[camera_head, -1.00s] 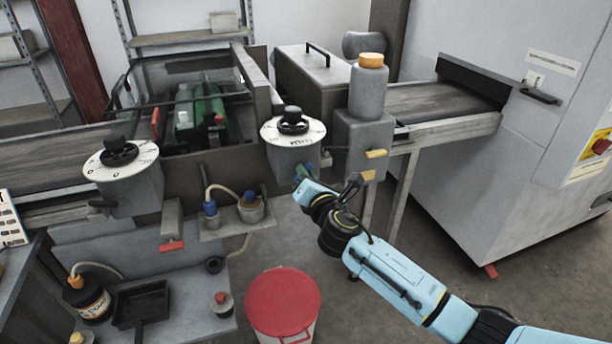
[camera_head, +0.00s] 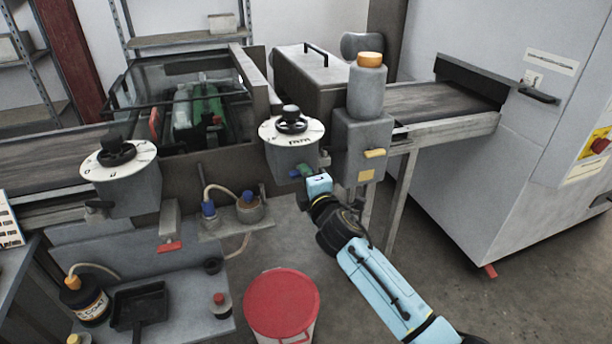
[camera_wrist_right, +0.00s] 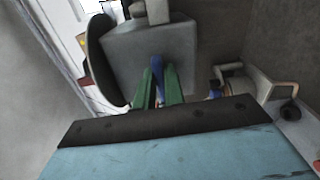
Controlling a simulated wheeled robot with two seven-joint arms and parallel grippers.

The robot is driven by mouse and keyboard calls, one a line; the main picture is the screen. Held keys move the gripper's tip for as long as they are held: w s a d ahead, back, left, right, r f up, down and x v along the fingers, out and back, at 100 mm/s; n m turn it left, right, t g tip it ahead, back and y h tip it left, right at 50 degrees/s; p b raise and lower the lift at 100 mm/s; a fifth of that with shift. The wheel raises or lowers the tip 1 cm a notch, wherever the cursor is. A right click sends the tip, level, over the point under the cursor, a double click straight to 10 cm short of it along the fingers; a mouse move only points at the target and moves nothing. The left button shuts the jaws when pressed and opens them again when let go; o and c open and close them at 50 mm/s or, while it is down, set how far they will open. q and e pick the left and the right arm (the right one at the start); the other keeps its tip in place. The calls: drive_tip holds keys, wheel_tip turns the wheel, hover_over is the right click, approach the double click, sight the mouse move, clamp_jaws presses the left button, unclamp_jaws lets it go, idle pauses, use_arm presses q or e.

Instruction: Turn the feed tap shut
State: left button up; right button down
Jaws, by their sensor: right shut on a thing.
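A grey feed box with a white dial and black knob (camera_head: 291,122) stands at the middle of the machine. A small blue tap lever (camera_wrist_right: 157,66) shows under this box in the right wrist view. My right gripper (camera_head: 302,171) reaches up to the underside of the box from the lower right. Its green fingers (camera_wrist_right: 158,86) are shut on the blue lever, one on each side. In the head view the lever is mostly hidden by the fingers, so its exact angle is hard to tell. My left gripper is not in view.
A pump block with a yellow lever (camera_head: 374,153) stands just right of my gripper. A tray (camera_head: 213,230) with blue-capped fittings and a hose is to the left. A red-lidded bucket (camera_head: 282,303) stands on the floor below. Open floor lies to the right.

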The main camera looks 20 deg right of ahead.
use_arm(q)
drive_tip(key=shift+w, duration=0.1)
use_arm(e)
drive_tip(key=shift+m, duration=0.5)
drive_tip(key=c, duration=1.5)
unclamp_jaws()
drive_tip(key=shift+s, duration=0.1)
